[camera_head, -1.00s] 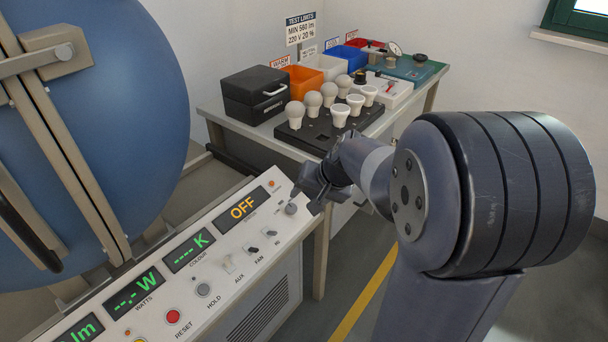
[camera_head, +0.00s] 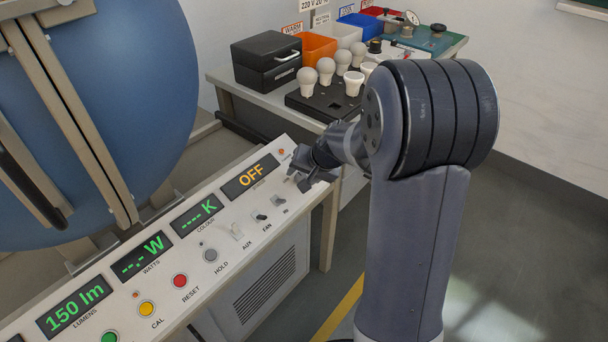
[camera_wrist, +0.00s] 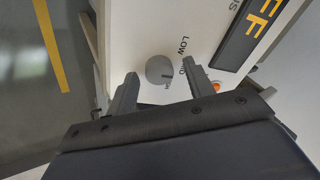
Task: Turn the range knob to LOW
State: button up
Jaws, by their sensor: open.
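The range knob (camera_wrist: 159,70) is a round grey knob on the pale panel, in the wrist view. Its dark pointer mark faces down and to the right in that view, away from the printed word LOW (camera_wrist: 182,44). My gripper (camera_wrist: 160,73) is open, with one finger on each side of the knob; I see gaps and cannot tell any contact. In the head view my gripper (camera_head: 304,178) is at the panel's right end and hides most of the knob. The display (camera_head: 249,177) beside it reads OFF.
Small switches (camera_head: 260,217) and the HOLD (camera_head: 210,255), RESET (camera_head: 180,281) and CAL (camera_head: 147,309) buttons lie left of my gripper on the same panel (camera_head: 219,288). A bench with a black bulb tray (camera_head: 310,102) stands behind. Open floor lies right.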

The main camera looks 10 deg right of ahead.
jog(key=c, duration=1)
jog(key=shift+o, duration=0.2)
jog(key=shift+f+b, duration=0.15)
jog(key=shift+b, duration=0.35)
jog(key=shift+f+n+b, duration=0.1)
jog(key=shift+n+b, duration=0.6)
jog(key=shift+b, duration=0.2)
jog(key=n+b, duration=0.2)
jog(key=b, duration=0.1)
jog(key=shift+f+y+b, duration=0.1)
jog(key=shift+y+b, duration=0.2)
jog(key=n+b, duration=0.3)
jog(key=n, duration=0.1)
jog(key=shift+r+n+y+b, duration=0.15)
jog(key=shift+n+y+b, duration=0.05)
jog(key=shift+n+b, duration=0.45)
jog(key=shift+r+n+y+b, duration=0.2)
jog(key=shift+n+b, duration=0.3)
jog(key=shift+n, duration=0.25)
